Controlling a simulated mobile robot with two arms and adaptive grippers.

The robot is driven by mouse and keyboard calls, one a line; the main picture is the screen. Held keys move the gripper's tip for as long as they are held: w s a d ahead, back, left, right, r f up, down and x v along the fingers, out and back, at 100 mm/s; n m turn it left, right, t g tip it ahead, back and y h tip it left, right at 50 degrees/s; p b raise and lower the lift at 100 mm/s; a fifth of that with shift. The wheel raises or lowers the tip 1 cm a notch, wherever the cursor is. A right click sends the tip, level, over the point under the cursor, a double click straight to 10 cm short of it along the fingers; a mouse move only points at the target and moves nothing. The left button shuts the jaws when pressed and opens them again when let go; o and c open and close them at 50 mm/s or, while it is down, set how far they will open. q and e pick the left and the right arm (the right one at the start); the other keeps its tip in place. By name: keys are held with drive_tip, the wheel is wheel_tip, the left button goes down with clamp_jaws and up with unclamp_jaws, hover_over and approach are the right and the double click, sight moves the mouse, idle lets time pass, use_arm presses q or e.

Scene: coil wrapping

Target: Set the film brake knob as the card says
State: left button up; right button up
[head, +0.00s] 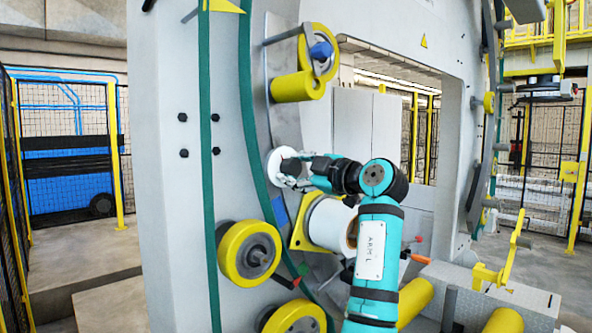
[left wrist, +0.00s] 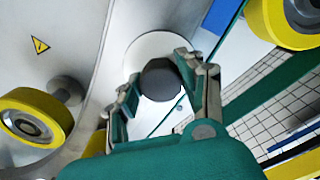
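The film brake knob (left wrist: 160,79) is a dark, many-sided knob in front of a round white disc (left wrist: 150,52) in the left wrist view. My left gripper (left wrist: 160,78) has one finger on each side of the knob, and both fingertips appear to touch it. In the head view my left gripper (head: 293,169) is at the white disc (head: 283,158) on the grey ring plate and covers the knob. Any marks on the disc are too small to read. I see no readable card. My right gripper is not in view.
A white film roll (head: 330,224) on a yellow plate sits just below my left gripper. Yellow rollers stand above (head: 298,87) and at the lower left (head: 248,253).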

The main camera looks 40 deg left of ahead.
use_arm(q)
drive_tip(key=c, duration=0.5)
drive_tip(key=shift+o, duration=0.2)
drive_tip(key=m, duration=0.7)
drive_tip(key=shift+s+m, duration=0.1)
drive_tip(key=shift+m, duration=0.2)
drive_tip(key=m, duration=0.5)
drive_tip(key=shift+m+p, duration=0.3)
drive_tip(key=shift+p, duration=0.1)
drive_tip(key=shift+s+m+p, duration=0.1)
drive_tip(key=shift+m+p, duration=0.3)
drive_tip(key=shift+m, duration=1.8)
